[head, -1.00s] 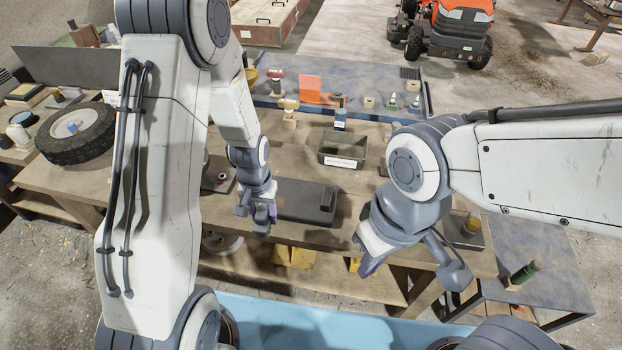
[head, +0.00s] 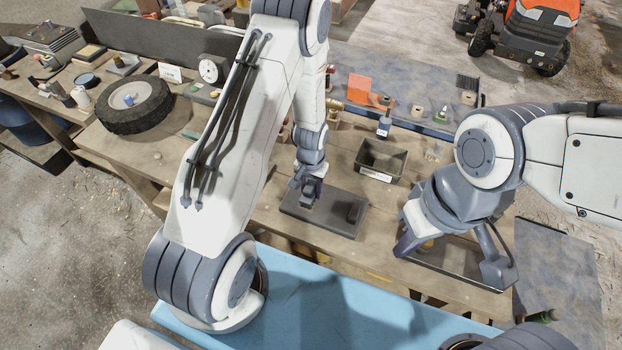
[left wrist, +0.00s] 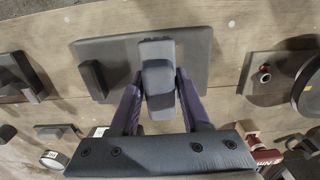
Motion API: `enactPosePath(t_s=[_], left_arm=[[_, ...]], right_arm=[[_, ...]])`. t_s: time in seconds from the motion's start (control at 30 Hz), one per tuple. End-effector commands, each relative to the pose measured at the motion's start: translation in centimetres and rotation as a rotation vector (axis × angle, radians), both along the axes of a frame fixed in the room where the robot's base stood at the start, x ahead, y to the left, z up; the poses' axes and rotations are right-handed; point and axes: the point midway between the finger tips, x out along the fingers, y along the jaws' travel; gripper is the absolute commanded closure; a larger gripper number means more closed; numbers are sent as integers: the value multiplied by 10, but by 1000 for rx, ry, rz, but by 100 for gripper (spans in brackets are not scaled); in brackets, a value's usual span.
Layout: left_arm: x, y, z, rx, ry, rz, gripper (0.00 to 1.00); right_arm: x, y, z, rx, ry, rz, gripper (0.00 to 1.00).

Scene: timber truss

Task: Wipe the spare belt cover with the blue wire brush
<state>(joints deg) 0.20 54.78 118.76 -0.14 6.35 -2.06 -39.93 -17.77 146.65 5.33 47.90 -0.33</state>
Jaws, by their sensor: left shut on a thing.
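My left gripper (head: 310,190) is over the plate's left part. In the left wrist view its purple fingers (left wrist: 158,92) are shut on a grey-blue block, which I take as the blue wire brush (left wrist: 157,65). The brush overlaps the plate (left wrist: 190,50); contact cannot be told. My right gripper (head: 405,242) hangs at the right over the bench front; its opening is unclear.
A dark open bin (head: 381,158) with a white label stands behind the plate. A black tyre (head: 134,105) lies at the left. Small bottles and an orange sheet (head: 360,88) stand at the back. A dark tray (head: 455,258) lies below the right gripper.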

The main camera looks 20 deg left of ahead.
Motion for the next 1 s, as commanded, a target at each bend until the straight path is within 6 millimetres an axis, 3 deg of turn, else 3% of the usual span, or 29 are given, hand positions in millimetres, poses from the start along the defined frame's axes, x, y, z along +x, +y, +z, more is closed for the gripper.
enactPosePath(t_s=[0.37,0.87,1.0], left_arm=[[0,1,-20,0,-1,1,98],[0,2,-69,0,0,2,98],[1,16,-65,0,-1,6,98]], right_arm=[[0,0,-13,-1,1,-2,100],[0,0,-50,-1,2,-9,100],[0,0,-47,-1,2,-9,100]])
